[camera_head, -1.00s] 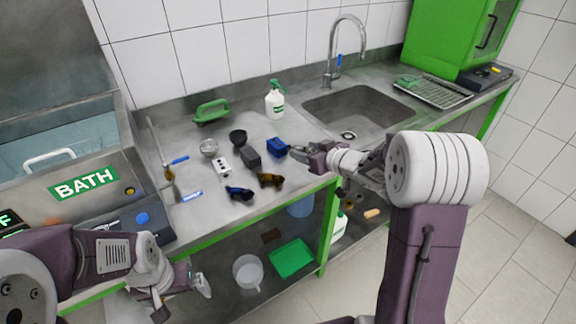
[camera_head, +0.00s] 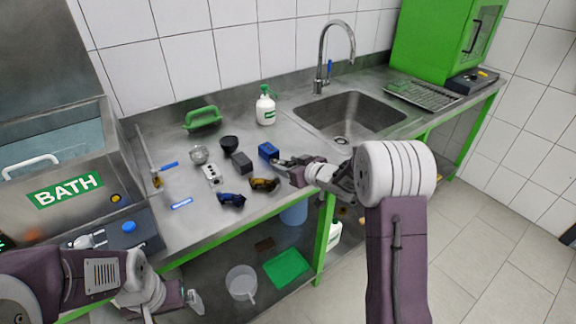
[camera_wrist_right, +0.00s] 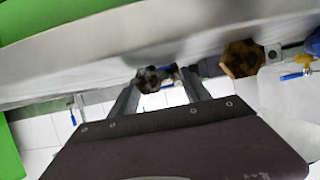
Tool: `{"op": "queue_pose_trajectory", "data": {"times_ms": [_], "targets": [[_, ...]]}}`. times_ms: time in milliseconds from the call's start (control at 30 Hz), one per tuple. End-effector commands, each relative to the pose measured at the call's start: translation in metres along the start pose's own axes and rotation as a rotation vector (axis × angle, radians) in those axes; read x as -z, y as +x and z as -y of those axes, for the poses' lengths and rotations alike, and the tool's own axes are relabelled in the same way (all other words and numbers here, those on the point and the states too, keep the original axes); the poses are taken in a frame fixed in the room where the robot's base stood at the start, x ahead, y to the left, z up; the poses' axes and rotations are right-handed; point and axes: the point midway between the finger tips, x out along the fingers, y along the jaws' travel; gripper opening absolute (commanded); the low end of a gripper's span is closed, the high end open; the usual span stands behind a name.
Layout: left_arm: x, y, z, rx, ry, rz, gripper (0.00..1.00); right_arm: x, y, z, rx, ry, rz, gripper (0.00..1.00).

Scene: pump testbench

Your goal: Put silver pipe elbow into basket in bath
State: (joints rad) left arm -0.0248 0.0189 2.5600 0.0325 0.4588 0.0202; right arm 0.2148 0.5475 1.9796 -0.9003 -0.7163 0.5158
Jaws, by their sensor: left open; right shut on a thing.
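My right gripper (camera_head: 281,162) is over the counter beside a blue block (camera_head: 267,151). In the right wrist view its fingers (camera_wrist_right: 160,88) are shut on a small dark grey, shiny thing (camera_wrist_right: 150,78). I cannot tell its shape well, nor whether it is the silver pipe elbow. No other clear elbow shows in the head view. My left gripper (camera_head: 190,299) is low at the left, open and empty in front of the counter. The bath (camera_head: 68,190) stands at the left with its top open. A white handle (camera_head: 30,161) rises from it; the basket's body is hidden.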

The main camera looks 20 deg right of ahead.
Motion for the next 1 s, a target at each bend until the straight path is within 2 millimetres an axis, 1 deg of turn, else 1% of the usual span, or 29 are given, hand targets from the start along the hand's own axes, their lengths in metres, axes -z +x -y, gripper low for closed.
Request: {"op": "queue_pose_trajectory", "data": {"times_ms": [33,67,100,367,500,567,667,800,900,1000], "targets": [[0.0,0.001,0.0,0.0,0.0,0.0,1.0,-0.002,0.001,0.0,0.0,0.001,0.0,0.58],[0.0,0.001,0.0,0.0,0.0,0.0,1.0,-0.001,0.0,0.0,0.0,0.001,0.0,0.66],[0.0,0.001,0.0,0.0,0.0,0.0,1.0,-0.001,0.0,0.0,0.0,0.0,0.0,0.77],[0.0,0.001,0.0,0.0,0.0,0.0,1.0,-0.001,0.0,0.0,0.0,0.0,0.0,0.77],[0.0,-0.003,0.0,0.0,0.0,0.0,1.0,0.004,-0.004,0.0,0.0,-0.001,0.0,0.77],[0.0,-0.004,0.0,0.0,0.0,0.0,1.0,0.004,-0.013,-0.001,-0.001,0.0,0.0,0.77],[0.001,-0.008,0.0,0.0,0.0,0.0,1.0,0.005,-0.035,-0.001,-0.004,0.002,0.0,0.77],[0.002,-0.015,0.0,0.0,0.0,0.0,1.0,0.005,-0.071,-0.001,-0.004,0.001,0.0,0.77],[0.002,-0.019,0.0,0.0,0.0,0.0,1.0,0.005,-0.093,-0.001,-0.004,0.002,0.0,0.77],[0.002,-0.023,0.0,0.0,0.0,0.0,1.0,0.005,-0.109,-0.001,-0.003,0.001,-0.001,0.77]]}}
